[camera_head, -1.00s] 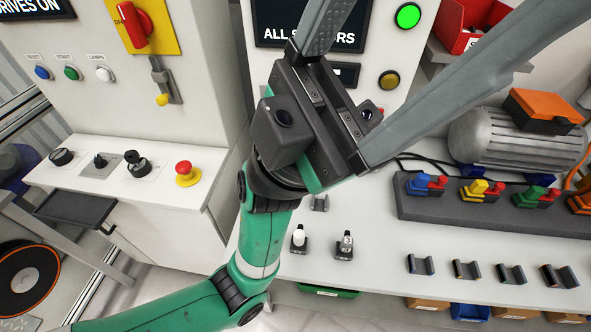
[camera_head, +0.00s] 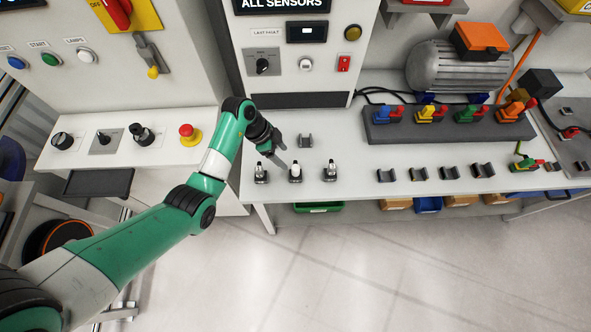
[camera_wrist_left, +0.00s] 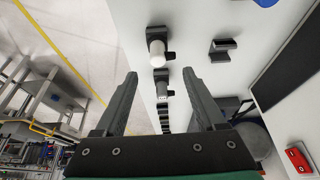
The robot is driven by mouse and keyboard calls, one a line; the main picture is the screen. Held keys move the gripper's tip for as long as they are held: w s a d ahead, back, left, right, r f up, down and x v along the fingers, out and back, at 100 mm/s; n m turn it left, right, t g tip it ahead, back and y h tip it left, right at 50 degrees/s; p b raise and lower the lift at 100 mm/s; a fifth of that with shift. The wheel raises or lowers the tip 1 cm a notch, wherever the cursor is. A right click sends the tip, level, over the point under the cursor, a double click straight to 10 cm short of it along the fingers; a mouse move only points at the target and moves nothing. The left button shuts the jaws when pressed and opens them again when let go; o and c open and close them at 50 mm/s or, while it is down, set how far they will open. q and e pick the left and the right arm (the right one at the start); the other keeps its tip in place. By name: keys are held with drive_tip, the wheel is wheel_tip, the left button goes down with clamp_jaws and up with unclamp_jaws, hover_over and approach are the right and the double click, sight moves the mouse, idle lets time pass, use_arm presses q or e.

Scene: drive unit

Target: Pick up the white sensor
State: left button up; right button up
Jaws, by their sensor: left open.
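The white sensor (camera_head: 295,172) stands upright in a small dark holder on the white bench, in the middle of a row of three sensors. My left gripper (camera_head: 275,158) comes in from the left, just above and left of it, beside the left sensor (camera_head: 261,173). In the left wrist view the white sensor (camera_wrist_left: 157,54) shows as a white rounded cylinder beyond the open fingers (camera_wrist_left: 160,78), apart from them. Another sensor (camera_wrist_left: 163,88) appears below it, between the fingers. My right gripper is not in view.
The right sensor (camera_head: 330,172) stands beside the white one. An empty dark holder (camera_head: 305,141) sits behind the row. Farther right are several empty holders (camera_head: 419,173), a dark connector block (camera_head: 380,130) and a grey motor (camera_head: 455,68). A control panel (camera_head: 300,65) rises behind.

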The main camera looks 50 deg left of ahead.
sight(295, 168)
use_arm(q)
drive_tip(key=b+x, duration=0.1)
drive_tip(key=x, duration=0.3)
drive_tip(key=shift+w+d+f, duration=0.15)
drive_tip(key=shift+d+f, duration=0.05)
drive_tip(key=shift+f, duration=0.15)
drive_tip(key=b+x, duration=0.1)
drive_tip(key=x, duration=0.1)
drive_tip(key=b+x, duration=0.1)
drive_tip(key=x, duration=0.2)
drive_tip(key=shift+d+b, duration=0.25)
drive_tip(key=shift+b, duration=0.15)
drive_tip(key=shift+c, duration=0.2)
clamp_jaws()
drive_tip(key=shift+r, duration=0.1)
